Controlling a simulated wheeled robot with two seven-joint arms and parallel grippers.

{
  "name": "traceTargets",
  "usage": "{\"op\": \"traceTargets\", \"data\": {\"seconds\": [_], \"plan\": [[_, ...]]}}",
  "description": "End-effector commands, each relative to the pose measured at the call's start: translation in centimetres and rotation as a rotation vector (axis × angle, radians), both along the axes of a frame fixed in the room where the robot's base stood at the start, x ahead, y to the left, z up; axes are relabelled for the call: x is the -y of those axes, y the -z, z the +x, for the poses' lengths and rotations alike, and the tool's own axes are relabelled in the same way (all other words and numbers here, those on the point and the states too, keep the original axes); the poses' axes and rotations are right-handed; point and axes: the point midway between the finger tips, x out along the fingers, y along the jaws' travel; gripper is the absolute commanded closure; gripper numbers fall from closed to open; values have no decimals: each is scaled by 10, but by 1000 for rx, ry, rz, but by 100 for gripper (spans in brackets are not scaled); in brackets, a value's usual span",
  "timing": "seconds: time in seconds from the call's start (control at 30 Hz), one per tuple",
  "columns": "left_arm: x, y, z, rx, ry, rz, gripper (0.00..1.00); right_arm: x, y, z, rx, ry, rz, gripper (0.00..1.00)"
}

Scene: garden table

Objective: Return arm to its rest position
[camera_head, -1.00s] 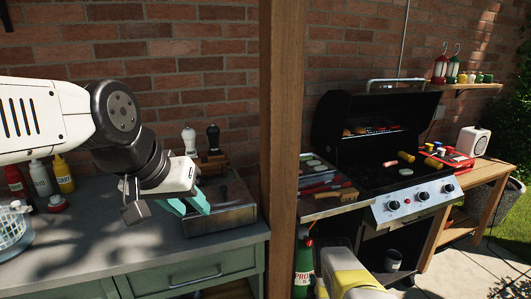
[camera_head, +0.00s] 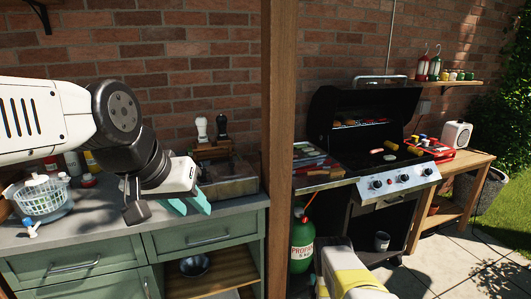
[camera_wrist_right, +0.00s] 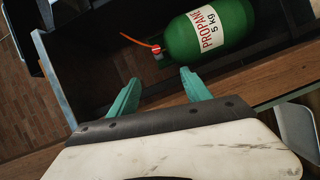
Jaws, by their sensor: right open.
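My left gripper (camera_head: 188,203) is at the left of the head view, hanging in front of the green counter (camera_head: 120,228). Its two teal fingertips show close together, with nothing visible held, and how far apart they are is unclear. My right arm shows only as a white and yellow link (camera_head: 348,277) at the bottom edge of the head view. In the right wrist view my right gripper (camera_wrist_right: 160,82) is open and empty. Its teal fingers point toward a green propane bottle (camera_wrist_right: 207,35), apart from it as far as I can see.
The propane bottle stands under the grill (camera_head: 375,165) in the head view. A wooden post (camera_head: 280,150) stands between counter and grill. A salad spinner (camera_head: 42,197) and bottles are on the counter. Paving (camera_head: 465,260) at right is clear.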

Motion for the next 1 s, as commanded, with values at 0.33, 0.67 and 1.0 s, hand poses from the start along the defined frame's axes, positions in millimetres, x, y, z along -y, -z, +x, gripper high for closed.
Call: {"op": "traceTargets", "data": {"seconds": [0.33, 0.67, 1.0], "plan": [[0, 0, 0, 0, 0, 0, 64, 10, -37, 38, -28, 26, 59, 43], [0, 0, 0, 0, 0, 0, 64, 25, -108, 91, -90, 77, 183, 43], [0, 0, 0, 0, 0, 0, 64, 32, -266, 137, -223, 172, 469, 43]]}}
